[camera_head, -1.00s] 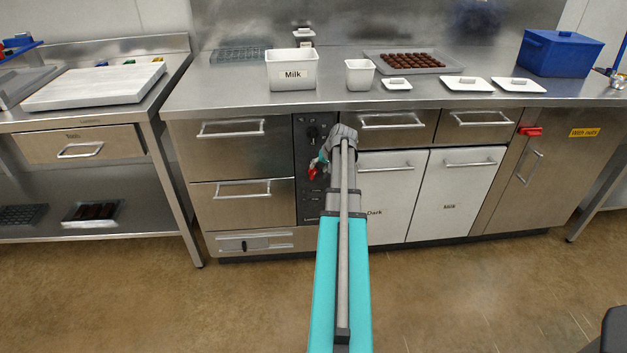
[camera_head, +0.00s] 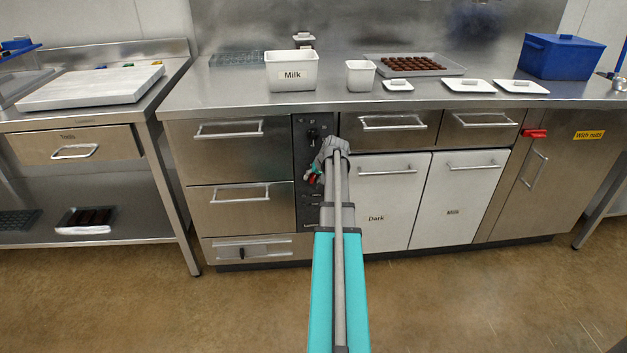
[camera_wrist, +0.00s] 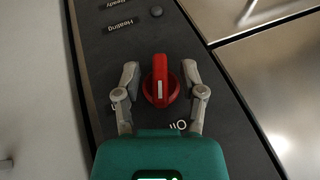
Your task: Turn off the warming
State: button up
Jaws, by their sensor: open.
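A red rotary knob (camera_wrist: 160,82) with a white pointer mark sits on the dark control panel (camera_wrist: 95,60). In the wrist view the mark lies roughly upright in the picture. My gripper (camera_wrist: 160,70) is open, with one finger on each side of the knob and a visible gap on both sides. The panel carries upside-down labels, one reading "Heating" (camera_wrist: 119,27). Small marks beside the knob are partly hidden by the fingers. In the head view my gripper (camera_head: 315,174) is in front of the control panel (camera_head: 305,135), and my arm hides part of it.
Steel drawers (camera_head: 230,150) lie left of the panel, and a white "Dark" door (camera_head: 385,200) lies to its right. A black knob (camera_head: 312,133) is higher on the panel. The counter above holds a Milk container (camera_head: 291,72) and a chocolate tray (camera_head: 450,68). The floor in front is clear.

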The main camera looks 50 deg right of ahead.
grip_shut()
jog(key=shift+r, duration=0.1)
dwell(0.4)
jog(key=shift+w+g+h+p, duration=0.1)
jog(key=shift+g+h+p, duration=0.3)
jog(key=shift+g+h, duration=0.1)
jog(key=shift+n+g+h, duration=0.4)
jog(key=shift+g+h, duration=0.5)
jog(key=shift+d, duration=0.1)
